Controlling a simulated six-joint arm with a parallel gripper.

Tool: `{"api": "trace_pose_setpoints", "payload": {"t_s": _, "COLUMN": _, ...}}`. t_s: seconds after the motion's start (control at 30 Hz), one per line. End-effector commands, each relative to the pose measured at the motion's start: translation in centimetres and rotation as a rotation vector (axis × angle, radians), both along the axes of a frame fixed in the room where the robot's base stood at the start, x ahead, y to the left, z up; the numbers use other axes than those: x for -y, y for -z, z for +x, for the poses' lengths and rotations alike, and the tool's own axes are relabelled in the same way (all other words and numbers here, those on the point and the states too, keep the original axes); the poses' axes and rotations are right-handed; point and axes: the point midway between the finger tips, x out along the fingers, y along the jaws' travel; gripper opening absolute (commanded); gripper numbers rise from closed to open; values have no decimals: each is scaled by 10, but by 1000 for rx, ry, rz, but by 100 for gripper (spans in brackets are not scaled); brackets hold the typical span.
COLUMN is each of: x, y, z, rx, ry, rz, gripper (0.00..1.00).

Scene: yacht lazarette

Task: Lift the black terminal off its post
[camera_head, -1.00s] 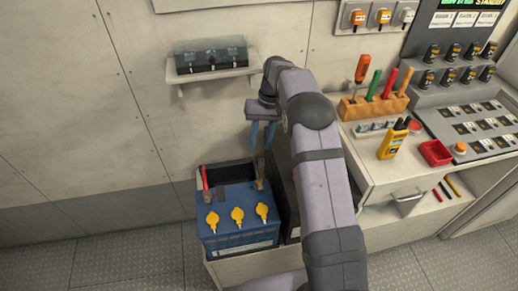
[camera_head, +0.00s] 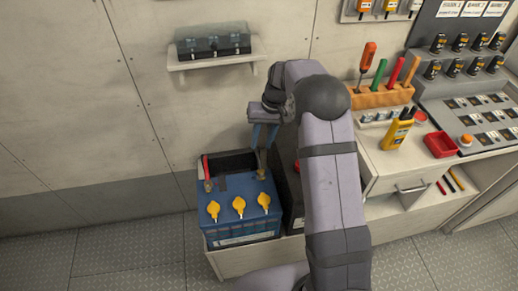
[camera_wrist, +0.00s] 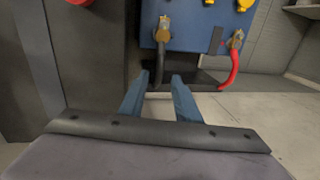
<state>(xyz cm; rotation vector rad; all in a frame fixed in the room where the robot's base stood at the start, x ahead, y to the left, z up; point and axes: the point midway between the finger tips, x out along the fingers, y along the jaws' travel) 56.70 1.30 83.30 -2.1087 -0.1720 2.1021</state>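The black terminal (camera_wrist: 162,34), a brass-coloured clamp on a black cable (camera_wrist: 158,66), sits on a post at the edge of the blue battery (camera_head: 238,222). In the head view the terminal (camera_head: 261,173) shows at the battery's back right corner, just below my gripper (camera_head: 264,148). My gripper, with blue fingers, is open and empty. In the wrist view its fingers (camera_wrist: 157,79) are spread apart, pointing toward the black cable and terminal, not closed on them. The red cable's terminal (camera_wrist: 236,40) sits on the other post.
Yellow caps (camera_head: 239,207) stand on the battery top. A dark box (camera_head: 290,190) stands close at the battery's right. A wall shelf (camera_head: 212,60) with a dark case is above. A workbench (camera_head: 375,170) with tools is at the right. Floor at left is clear.

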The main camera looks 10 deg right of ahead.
Motion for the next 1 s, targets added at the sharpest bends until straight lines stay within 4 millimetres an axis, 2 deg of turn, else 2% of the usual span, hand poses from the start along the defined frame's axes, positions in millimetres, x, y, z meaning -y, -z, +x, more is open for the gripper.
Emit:
{"api": "trace_pose_setpoints", "payload": {"t_s": 0.1, "x": -4, "y": 16, "z": -1, "rx": -4, "ry": -1, "rz": 0, "gripper": 30}}
{"api": "trace_pose_setpoints", "payload": {"t_s": 0.33, "x": -8, "y": 39, "z": 0, "rx": -1, "ry": -1, "rz": 0, "gripper": 30}}
{"api": "trace_pose_setpoints", "payload": {"t_s": 0.73, "x": -10, "y": 47, "z": 0, "rx": 0, "ry": 0, "rz": 0, "gripper": 30}}
{"api": "trace_pose_setpoints", "payload": {"t_s": 0.77, "x": -10, "y": 47, "z": 0, "rx": 0, "ry": 0, "rz": 0, "gripper": 27}}
{"api": "trace_pose_setpoints", "payload": {"t_s": 0.87, "x": -9, "y": 47, "z": 0, "rx": 0, "ry": 0, "rz": 0, "gripper": 3}}
{"api": "trace_pose_setpoints", "payload": {"t_s": 0.9, "x": -9, "y": 47, "z": 0, "rx": 0, "ry": 0, "rz": 0, "gripper": 0}}
{"api": "trace_pose_setpoints", "payload": {"t_s": 1.0, "x": -9, "y": 47, "z": 0, "rx": 0, "ry": 0, "rz": 0, "gripper": 0}}
